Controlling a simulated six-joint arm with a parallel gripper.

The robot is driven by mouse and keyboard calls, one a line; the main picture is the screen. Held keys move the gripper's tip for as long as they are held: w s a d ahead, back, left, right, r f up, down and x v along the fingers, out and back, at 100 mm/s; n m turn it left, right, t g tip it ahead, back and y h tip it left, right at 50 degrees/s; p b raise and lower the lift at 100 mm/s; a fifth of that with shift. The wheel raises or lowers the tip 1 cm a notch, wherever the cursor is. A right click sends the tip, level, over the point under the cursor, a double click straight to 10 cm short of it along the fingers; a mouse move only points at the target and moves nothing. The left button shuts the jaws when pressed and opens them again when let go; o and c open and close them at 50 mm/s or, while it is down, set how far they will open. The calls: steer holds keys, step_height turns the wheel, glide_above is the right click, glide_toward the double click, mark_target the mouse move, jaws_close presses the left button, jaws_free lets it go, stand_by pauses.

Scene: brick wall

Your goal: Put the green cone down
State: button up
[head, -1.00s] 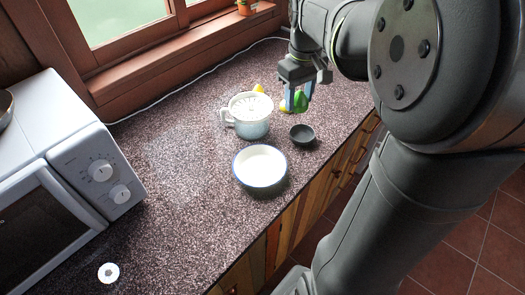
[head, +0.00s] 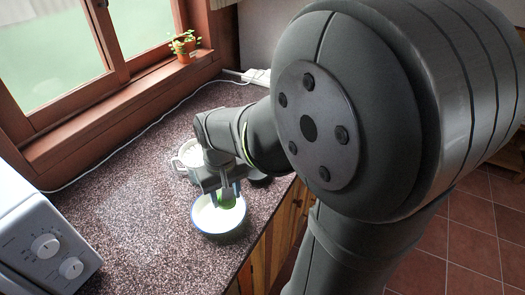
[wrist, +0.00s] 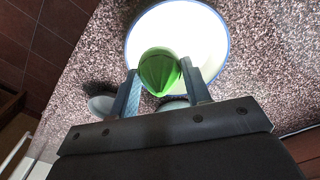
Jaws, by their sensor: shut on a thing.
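The green cone (head: 227,201) is held between the two fingers of my gripper (head: 227,193). My gripper is over the white bowl with a blue rim (head: 206,222), which stands on the speckled counter. In the wrist view the cone (wrist: 158,75) sits between the fingertips (wrist: 158,68) and overlaps the near side of the bowl (wrist: 205,35). I cannot tell whether the cone touches the bowl.
A pale mug (head: 186,160) stands behind the bowl, partly hidden by my arm. A white microwave (head: 42,235) is at the left. Counter (head: 120,190) between microwave and bowl is clear.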

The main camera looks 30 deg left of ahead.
mark_target(220, 215)
steer(key=shift+s+a+f, duration=0.3)
steer(key=shift+a+f, duration=0.15)
steer(key=shift+a, duration=0.1)
steer(key=shift+s+a+f, duration=0.3)
steer(key=shift+a+f, duration=0.15)
steer(key=shift+a, duration=0.1)
steer(key=shift+f, duration=1.9)
steer(key=shift+f, duration=0.1)
steer(key=o, duration=1)
step_height(220, 215, up, 12)
steer(key=shift+r, duration=0.15)
